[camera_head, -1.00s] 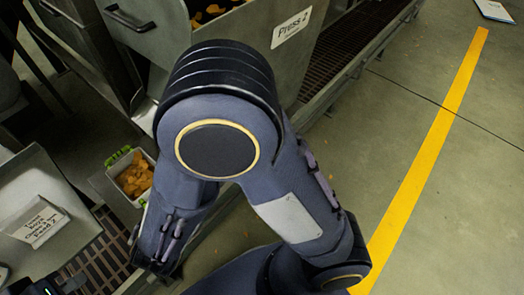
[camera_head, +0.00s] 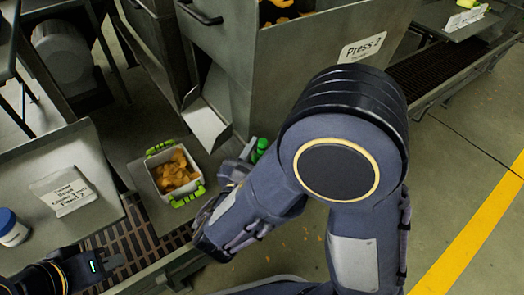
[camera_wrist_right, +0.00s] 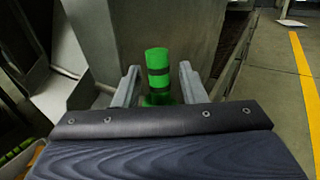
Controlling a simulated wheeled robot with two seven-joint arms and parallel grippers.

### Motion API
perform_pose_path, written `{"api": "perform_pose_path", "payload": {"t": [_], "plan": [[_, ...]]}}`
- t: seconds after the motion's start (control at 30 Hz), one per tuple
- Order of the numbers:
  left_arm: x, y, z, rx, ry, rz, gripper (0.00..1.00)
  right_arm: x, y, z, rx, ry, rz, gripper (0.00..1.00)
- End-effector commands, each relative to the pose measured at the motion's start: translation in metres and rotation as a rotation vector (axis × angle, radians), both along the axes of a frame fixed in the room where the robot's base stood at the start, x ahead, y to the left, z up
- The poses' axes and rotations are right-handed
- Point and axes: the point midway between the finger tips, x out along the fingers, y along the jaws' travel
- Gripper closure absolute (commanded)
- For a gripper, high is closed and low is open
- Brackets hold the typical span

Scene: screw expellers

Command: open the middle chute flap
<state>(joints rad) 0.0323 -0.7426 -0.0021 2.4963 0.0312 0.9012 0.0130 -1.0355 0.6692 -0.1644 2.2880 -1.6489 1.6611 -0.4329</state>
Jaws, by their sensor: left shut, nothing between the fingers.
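Press 2 (camera_head: 330,75) has a grey hopper with an orange-filled top. A slanted grey plate (camera_head: 205,122), which looks like a chute flap, is at its lower left. A green cylinder (camera_head: 262,146) stands near the hopper's foot; in the right wrist view the cylinder (camera_wrist_right: 158,68) has a dark band. I cannot tell whether it is joined to the flap. My right gripper (camera_wrist_right: 159,75) is open, its fingers on either side of the cylinder with gaps showing. My left gripper (camera_head: 95,266) is shut and empty at the lower left.
A white bin with green handles (camera_head: 176,172) holds orange pieces below the plate. Open floor with a yellow line (camera_head: 470,245) lies right.

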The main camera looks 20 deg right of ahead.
Motion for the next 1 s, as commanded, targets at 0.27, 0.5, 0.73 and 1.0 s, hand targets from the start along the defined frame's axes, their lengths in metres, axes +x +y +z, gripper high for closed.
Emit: {"api": "perform_pose_path", "payload": {"t": [0.27, 0.5, 0.73, 1.0], "plan": [[0.000, 0.000, 0.000, 0.000, 0.000, 0.000, 1.00, 0.000, 0.000, 0.000, 0.000, 0.000, 0.000, 0.80], [0.000, 0.000, 0.000, 0.000, 0.000, 0.000, 1.00, 0.000, 0.000, 0.000, 0.000, 0.000, 0.000, 1.00], [0.000, 0.000, 0.009, 0.000, 0.000, 0.000, 1.00, 0.000, -0.001, 0.004, 0.030, 0.013, -0.001, 1.00], [0.000, 0.000, 0.043, 0.000, -0.001, 0.000, 1.00, 0.003, -0.011, 0.002, 0.307, 0.114, -0.003, 1.00]]}}
